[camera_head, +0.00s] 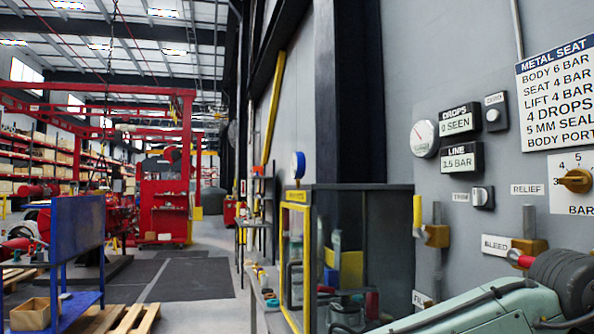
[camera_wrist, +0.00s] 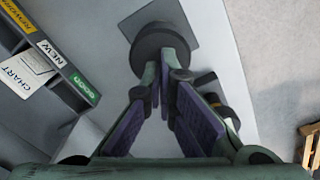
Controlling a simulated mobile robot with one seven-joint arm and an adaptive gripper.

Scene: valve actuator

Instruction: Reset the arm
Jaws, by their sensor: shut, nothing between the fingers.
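My gripper (camera_wrist: 167,75) shows in the wrist view. Its two fingers with purple pads lean in to meet at their tips, shut with nothing between them. Beyond the tips is a dark round part (camera_wrist: 160,38) on a grey square plate; I cannot tell whether the tips touch it. In the head view my pale green arm reaches in from the lower right, and my gripper is not in that view.
The wall at the right bears a LINE display (camera_head: 461,158), a dial gauge (camera_head: 424,139), an orange selector knob (camera_head: 575,181) and a yellow-handled valve (camera_head: 418,214). A yellow-framed glass cabinet (camera_head: 365,240) stands beside it.

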